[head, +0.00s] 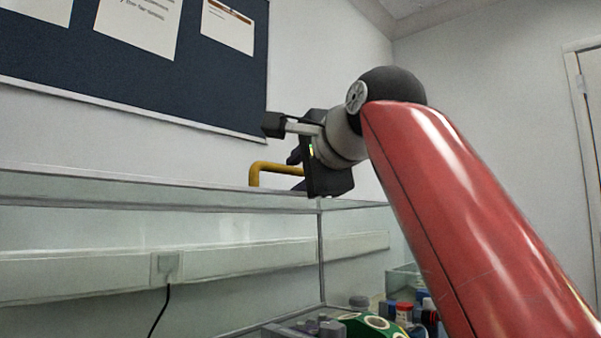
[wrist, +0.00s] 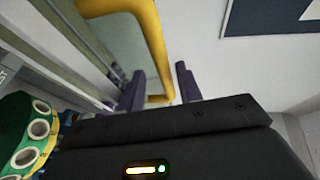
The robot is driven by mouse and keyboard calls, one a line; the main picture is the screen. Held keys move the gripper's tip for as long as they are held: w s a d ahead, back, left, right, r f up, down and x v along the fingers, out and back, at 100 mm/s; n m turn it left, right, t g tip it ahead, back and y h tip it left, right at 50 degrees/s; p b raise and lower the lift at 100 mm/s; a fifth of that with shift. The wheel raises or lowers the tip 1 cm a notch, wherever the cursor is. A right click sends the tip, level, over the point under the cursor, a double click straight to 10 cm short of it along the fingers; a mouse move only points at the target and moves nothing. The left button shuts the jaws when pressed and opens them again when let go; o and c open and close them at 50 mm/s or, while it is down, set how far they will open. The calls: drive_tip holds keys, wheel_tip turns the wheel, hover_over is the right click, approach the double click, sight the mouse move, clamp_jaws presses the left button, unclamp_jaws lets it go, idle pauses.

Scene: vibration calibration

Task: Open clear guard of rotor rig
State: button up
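The clear guard (head: 150,237) fills the lower left of the head view as a see-through box, its top edge running across to a corner near the middle. A yellow bent-bar handle (head: 256,172) stands up at that top edge. My gripper (head: 293,157) is at the right end of the handle. In the wrist view the handle (wrist: 150,30) curves down between the two dark fingers of my gripper (wrist: 160,72). The fingers are apart, with gaps beside the bar. I cannot tell whether either finger touches it. The rotor is not clearly visible.
A green ring with pale round holes (head: 372,325) and several small bottles and parts (head: 405,312) sit low behind my arm. A wall trunking with a socket (head: 167,266) shows through the guard. A dark notice board (head: 120,60) hangs above. Space above the handle is clear.

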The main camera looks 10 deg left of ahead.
idle(0.3)
drive_tip(key=v, duration=0.8)
drive_tip(key=shift+b, duration=0.4)
